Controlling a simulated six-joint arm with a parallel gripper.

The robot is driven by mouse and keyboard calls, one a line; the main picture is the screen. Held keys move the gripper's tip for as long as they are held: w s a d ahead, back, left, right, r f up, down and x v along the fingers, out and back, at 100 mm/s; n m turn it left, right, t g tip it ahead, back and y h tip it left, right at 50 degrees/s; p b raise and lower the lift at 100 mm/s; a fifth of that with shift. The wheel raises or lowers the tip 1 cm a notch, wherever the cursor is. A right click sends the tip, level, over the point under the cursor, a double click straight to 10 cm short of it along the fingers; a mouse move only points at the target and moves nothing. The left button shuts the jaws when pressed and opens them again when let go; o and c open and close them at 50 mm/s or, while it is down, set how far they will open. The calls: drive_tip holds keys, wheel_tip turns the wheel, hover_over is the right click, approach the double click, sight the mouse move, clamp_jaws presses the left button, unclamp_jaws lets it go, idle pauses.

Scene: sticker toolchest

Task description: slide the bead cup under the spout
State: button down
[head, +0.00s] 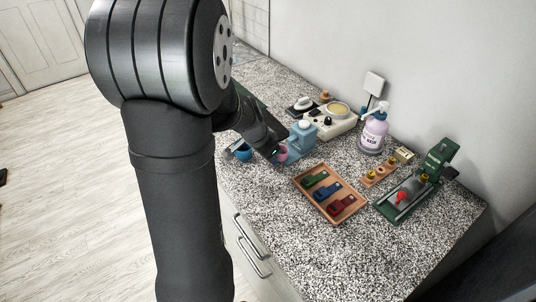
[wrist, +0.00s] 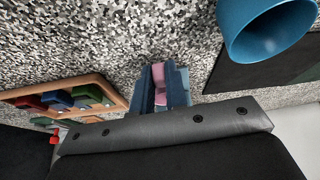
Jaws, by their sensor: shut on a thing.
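The pink cup (head: 282,154), which I take for the bead cup, stands on the speckled counter at the front left of the light blue dispenser (head: 303,137) with a white top. My gripper (head: 275,154) is low at the cup and shut on it. In the wrist view a piece of the pink cup (wrist: 159,76) shows between blue-grey upright parts, just beyond the dark gripper body. The gripper hides much of the cup. I cannot see the spout clearly, nor tell whether the cup is under it.
A blue bowl (head: 243,153) stands left of the gripper; it is large in the wrist view (wrist: 262,32). A wooden tray (head: 301,184) with coloured clips lies to the right. A pump bottle (head: 374,133), a white appliance (head: 331,123) and a green tool (head: 436,160) stand farther off. The front right counter is clear.

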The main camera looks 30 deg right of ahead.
drive_tip(key=shift+w+d, duration=0.15)
drive_tip(key=shift+d, duration=1.6)
drive_tip(key=shift+f, duration=0.2)
drive_tip(key=c, duration=1.4)
unclamp_jaws()
drive_tip(key=shift+o, duration=0.2)
drive_tip(key=shift+r, duration=0.1)
drive_tip(key=v, duration=1.7)
drive_tip(key=shift+r, duration=0.15)
